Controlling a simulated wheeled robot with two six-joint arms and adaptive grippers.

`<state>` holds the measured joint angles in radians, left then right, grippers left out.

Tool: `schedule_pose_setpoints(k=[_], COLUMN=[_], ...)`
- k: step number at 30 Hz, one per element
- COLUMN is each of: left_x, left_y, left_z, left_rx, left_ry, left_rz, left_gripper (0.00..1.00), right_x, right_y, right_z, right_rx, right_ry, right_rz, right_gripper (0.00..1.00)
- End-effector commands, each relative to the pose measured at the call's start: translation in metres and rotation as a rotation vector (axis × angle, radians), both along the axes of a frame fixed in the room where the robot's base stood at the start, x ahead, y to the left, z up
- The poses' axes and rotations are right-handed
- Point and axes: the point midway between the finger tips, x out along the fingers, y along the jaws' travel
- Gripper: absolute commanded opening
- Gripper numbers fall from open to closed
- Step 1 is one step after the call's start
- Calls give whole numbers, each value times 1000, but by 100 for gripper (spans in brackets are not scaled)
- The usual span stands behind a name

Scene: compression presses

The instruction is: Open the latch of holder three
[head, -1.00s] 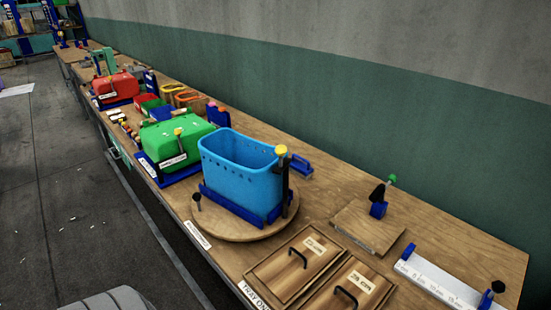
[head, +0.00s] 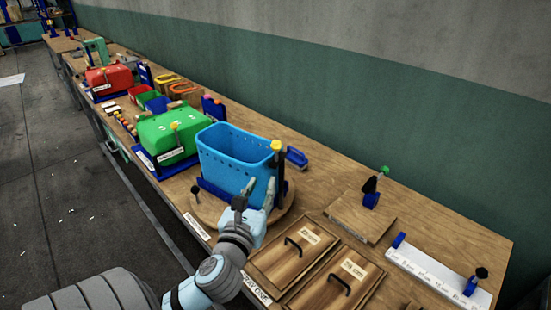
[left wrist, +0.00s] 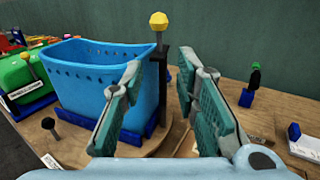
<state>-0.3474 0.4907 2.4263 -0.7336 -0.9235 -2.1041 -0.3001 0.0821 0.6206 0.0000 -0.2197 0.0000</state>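A light blue perforated bin (head: 225,160) sits in a dark blue holder base on a round wooden board (head: 205,208). A black post with a yellow knob (head: 277,145) stands at the holder's right side. The knob also shows in the left wrist view (left wrist: 158,21). My left gripper (head: 261,188) is open and empty, in front of the bin's right side in the head view. In the left wrist view its fingers (left wrist: 160,72) spread either side of the black post, which appears beyond them. I cannot tell whether they touch it. No readable label marks this as holder three. My right gripper is not in view.
A green box (head: 173,133) and a red box (head: 108,77) stand farther along the bench. Two wooden lids (head: 290,252) with black handles lie at the front right. A wooden block with a green-knobbed clamp (head: 371,190) and a white ruler (head: 430,270) lie beyond them.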

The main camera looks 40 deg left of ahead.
Motion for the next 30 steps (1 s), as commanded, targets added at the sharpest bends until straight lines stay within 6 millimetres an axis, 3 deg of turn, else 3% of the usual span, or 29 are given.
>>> schedule_pose_setpoints(k=[9, 15, 27, 30], left_x=[73, 106, 117, 117], left_y=[37, 53, 58, 58], left_z=[1, 0, -1, -1], left_rx=[-7, -9, -9, -9], left_ry=[-1, -1, 1, 1], left_rz=[5, 4, 3, 2], left_gripper=[28, 28, 28, 15], right_x=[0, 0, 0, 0], right_y=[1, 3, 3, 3], right_z=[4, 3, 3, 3], right_rx=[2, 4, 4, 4], right_ry=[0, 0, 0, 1], right_rz=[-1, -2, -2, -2], right_gripper=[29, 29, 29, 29])
